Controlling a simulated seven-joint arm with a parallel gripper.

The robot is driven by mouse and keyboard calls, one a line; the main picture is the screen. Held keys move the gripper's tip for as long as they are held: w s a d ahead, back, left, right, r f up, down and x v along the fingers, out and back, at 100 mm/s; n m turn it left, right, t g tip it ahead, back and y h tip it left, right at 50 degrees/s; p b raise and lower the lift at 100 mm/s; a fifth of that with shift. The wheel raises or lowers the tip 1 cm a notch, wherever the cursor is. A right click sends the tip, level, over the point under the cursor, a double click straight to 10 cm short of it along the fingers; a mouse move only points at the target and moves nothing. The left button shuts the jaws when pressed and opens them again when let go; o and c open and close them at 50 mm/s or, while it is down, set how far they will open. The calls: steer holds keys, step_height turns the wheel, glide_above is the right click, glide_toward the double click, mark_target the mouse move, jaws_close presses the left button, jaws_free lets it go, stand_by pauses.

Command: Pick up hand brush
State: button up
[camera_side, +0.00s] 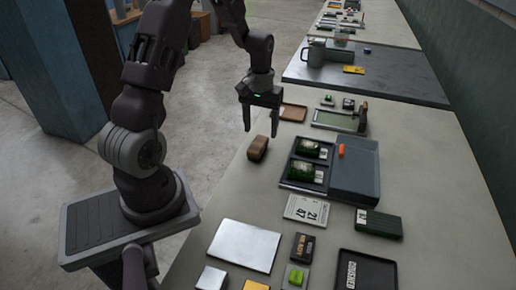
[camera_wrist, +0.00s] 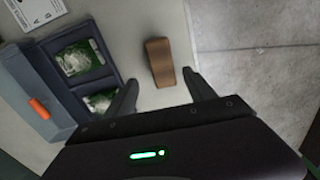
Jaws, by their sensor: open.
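A brown block-shaped item, which looks like the hand brush (camera_side: 257,148), lies on the light worktop near its left edge in the side view. It also shows in the wrist view (camera_wrist: 159,62), ahead of the fingertips and roughly between their lines. My gripper (camera_side: 260,130) hangs above the worktop, pointing down, with its fingers apart and nothing between them. In the wrist view the two fingers (camera_wrist: 160,88) reach toward the near end of the brush. The brush's bristles are not visible.
A blue-grey case (camera_side: 354,168) with green turf samples (camera_side: 305,172) and an orange latch lies right of the brush. A pale plate (camera_side: 243,246) lies in front. The worktop edge is close on the brush's left.

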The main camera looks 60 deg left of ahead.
mark_target(258, 144)
steer(key=f, duration=0.3)
steer(key=s+f, duration=0.1)
steer(key=f, duration=0.1)
steer(key=shift+d+f, duration=0.1)
steer(key=shift+f, duration=0.75)
jaws_close()
step_height(258, 144, up, 10)
steer(key=shift+r, duration=0.1)
